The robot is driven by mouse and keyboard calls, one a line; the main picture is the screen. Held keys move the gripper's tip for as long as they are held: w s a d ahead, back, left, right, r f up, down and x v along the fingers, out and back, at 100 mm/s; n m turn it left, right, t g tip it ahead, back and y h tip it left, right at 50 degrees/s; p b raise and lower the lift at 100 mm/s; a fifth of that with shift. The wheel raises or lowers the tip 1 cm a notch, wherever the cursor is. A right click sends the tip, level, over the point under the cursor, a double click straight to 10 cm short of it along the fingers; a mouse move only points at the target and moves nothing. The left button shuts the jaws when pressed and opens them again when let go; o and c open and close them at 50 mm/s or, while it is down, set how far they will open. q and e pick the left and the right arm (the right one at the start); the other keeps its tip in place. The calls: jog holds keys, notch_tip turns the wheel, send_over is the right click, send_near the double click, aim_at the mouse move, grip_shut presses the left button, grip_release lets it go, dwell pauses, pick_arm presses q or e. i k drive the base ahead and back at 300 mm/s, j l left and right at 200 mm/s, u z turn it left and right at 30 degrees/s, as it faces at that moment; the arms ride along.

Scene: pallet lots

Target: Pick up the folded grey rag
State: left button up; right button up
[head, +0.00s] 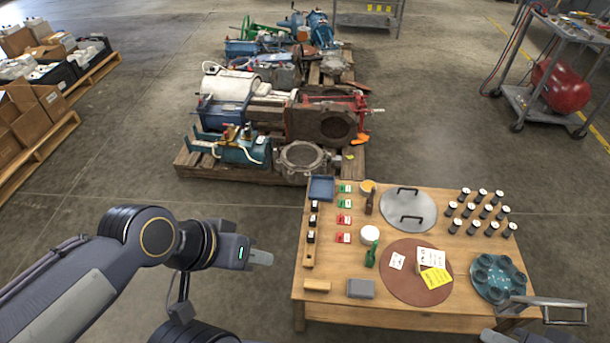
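A small grey flat block, which looks like the folded grey rag (361,288), lies near the front edge of the wooden table (330,268), left of the brown round mat. Nothing touches it. My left gripper (262,257) is in the air just left of the table, pointing right, apart from the rag. Its fingers show side-on as one pale piece, so I cannot tell their opening.
A tan block (317,286) lies left of the rag. A green bottle (371,256) stands behind it. The brown mat (405,287) holds papers. A teal round holder (497,277) and several black cylinders are at right. A loaded pallet (200,168) stands behind.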

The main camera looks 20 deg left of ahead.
aim_at(360, 288)
jog(key=i+j, duration=0.1)
jog(key=j, duration=0.5)
jog(key=i+j, duration=0.1)
jog(key=j, duration=0.45)
jog(key=j+z, duration=0.15)
jog(key=z, duration=0.3)
jog(key=j+z, duration=0.15)
jog(key=z, duration=0.3)
jog(key=j+z, duration=0.15)
jog(key=z, duration=0.35)
jog(key=j+z, duration=0.1)
jog(key=z, duration=0.35)
jog(key=k, duration=0.05)
